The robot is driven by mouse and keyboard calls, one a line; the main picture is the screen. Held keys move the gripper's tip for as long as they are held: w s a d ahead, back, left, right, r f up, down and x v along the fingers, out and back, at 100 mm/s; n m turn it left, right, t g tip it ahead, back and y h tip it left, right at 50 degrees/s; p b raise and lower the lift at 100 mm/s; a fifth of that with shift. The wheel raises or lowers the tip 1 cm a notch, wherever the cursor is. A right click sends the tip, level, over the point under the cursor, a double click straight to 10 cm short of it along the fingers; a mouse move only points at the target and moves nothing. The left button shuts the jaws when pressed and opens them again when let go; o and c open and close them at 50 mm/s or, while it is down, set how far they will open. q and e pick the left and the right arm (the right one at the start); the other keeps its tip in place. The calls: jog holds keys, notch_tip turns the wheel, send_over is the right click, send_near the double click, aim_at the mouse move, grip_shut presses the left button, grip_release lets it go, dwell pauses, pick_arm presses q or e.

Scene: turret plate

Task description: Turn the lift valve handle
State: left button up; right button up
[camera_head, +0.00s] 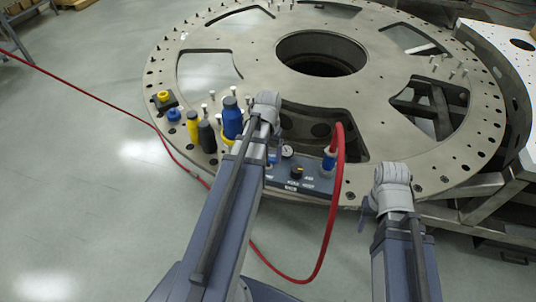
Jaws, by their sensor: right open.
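A dark control panel (284,184) sits at the near rim of the turret plate (408,107). It carries a small round gauge (287,151) and a small dark knob with a yellow mark (296,171); I cannot tell for certain that this knob is the lift valve handle. My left arm crosses over the panel's left part and hides some of it. My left gripper (273,153) is mostly hidden behind its wrist, close to the panel. My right gripper (366,213) hangs open and empty to the right of the panel, near the plate's front edge.
Blue (232,118), yellow (193,127) and black (207,136) bottle-like items stand left of my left arm. A white perforated table (505,65) stands right.

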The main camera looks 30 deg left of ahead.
pick_arm(q)
jog(key=o, duration=1.2)
jog(key=shift+o, duration=0.2)
jog(key=shift+r, duration=0.1)
notch_tip(320, 180, up, 8)
jog(key=p, duration=0.8)
jog(key=shift+f, duration=0.2)
jog(key=s+d+f+m+b, duration=0.2)
jog(key=d, duration=0.6)
jog(key=s+d+f+m+b, duration=0.2)
jog(key=s+d, duration=0.1)
jog(key=d, duration=0.6)
jog(key=s+d+f+m+y+b, duration=0.1)
jog(key=s+d+m+b, duration=0.1)
jog(key=d, duration=0.6)
jog(key=shift+s+d+f, duration=0.3)
jog(key=shift+s+f, duration=0.1)
jog(key=shift+s, duration=0.35)
